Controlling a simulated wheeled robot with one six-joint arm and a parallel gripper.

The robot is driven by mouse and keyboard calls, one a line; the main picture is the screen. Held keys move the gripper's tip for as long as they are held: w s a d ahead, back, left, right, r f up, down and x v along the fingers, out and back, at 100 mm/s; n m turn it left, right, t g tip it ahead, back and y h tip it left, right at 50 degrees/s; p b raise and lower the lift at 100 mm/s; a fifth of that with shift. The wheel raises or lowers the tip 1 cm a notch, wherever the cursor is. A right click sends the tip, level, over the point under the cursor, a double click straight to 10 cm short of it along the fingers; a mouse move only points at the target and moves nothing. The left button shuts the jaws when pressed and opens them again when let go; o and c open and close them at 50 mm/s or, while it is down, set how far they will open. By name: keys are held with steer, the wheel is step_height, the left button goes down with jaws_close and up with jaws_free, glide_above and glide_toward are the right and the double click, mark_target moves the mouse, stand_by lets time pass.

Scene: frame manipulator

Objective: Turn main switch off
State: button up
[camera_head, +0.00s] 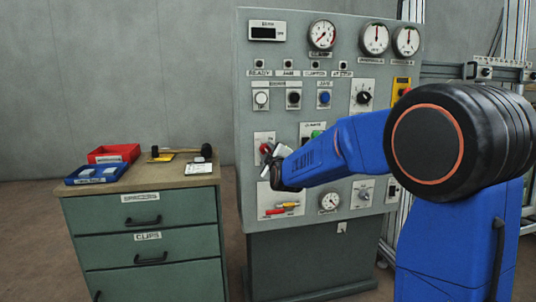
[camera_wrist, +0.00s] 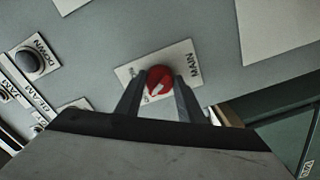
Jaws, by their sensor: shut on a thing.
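The main switch (camera_wrist: 160,79) is a round red knob with a pale pointer mark, on a white plate lettered MAIN. In the wrist view the picture is tilted, and the plate's lower lettering is partly hidden by my fingers. My gripper (camera_wrist: 157,96) has one finger on each side of the red knob and is shut on it. In the head view the red main switch (camera_head: 265,148) sits at the left side of the grey panel, with my gripper (camera_head: 270,156) at it. My blue arm reaches in from the right.
The grey control panel (camera_head: 247,60) carries gauges, buttons and other knobs. A green drawer cabinet (camera_head: 150,215) stands left, holding red (camera_head: 114,152) and blue (camera_head: 96,172) trays.

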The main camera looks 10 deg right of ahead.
stand_by(0.4)
steer(key=o, duration=1.1)
steer(key=shift+c, duration=0.2)
steer(key=s, duration=1.7)
steer(key=shift+s, duration=0.2)
